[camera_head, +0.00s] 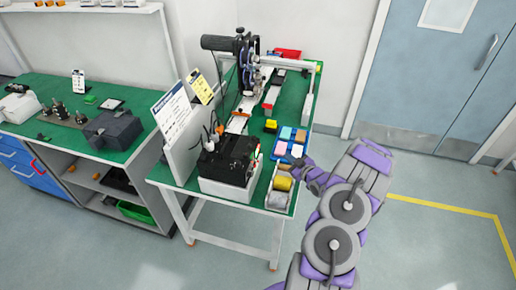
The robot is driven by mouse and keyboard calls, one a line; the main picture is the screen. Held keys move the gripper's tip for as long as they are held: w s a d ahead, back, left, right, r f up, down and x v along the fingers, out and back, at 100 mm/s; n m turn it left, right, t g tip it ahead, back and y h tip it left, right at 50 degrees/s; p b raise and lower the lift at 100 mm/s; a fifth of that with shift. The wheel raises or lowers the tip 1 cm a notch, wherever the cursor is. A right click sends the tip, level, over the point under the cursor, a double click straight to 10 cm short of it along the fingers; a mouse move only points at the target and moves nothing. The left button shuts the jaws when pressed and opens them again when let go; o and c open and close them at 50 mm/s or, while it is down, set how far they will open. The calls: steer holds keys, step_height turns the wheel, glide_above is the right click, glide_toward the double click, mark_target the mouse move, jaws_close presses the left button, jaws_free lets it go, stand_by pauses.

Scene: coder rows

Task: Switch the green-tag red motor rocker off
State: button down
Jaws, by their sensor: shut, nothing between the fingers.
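A black control box (226,160) sits on a light base at the near end of the green coder table. Small red and pale marks show on its right side, but they are too small to tell which is the red motor rocker or its green tag. My gripper (297,168) is at the table's right edge, right of the black box and apart from it. It is small in view and looks shut, with nothing seen in it. My purple and grey arm reaches up from the bottom right.
A blue tray (290,143) with coloured pads lies beside my gripper. A bin with a yellow roll (283,184) stands at the table's near right corner. A white sign board (180,135) stands left of the box. Open floor lies to the right.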

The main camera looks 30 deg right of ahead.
steer(key=w+a+r+b, duration=0.1)
steer(key=w+a+b, duration=0.2)
steer(key=w+a, duration=0.2)
steer(key=shift+w+a+r, duration=0.2)
steer(key=shift+w+a, duration=0.1)
steer(key=shift+w, duration=0.5)
stand_by(2.0)
steer(key=shift+w+a+r, duration=0.15)
steer(key=shift+w+a, duration=0.15)
steer(key=shift+w+a, duration=0.2)
steer(key=shift+w, duration=0.05)
stand_by(0.7)
steer(key=shift+s+d, duration=0.1)
steer(key=shift+s, duration=0.05)
steer(key=shift+s+d+p, duration=0.4)
steer(key=shift+s, duration=0.05)
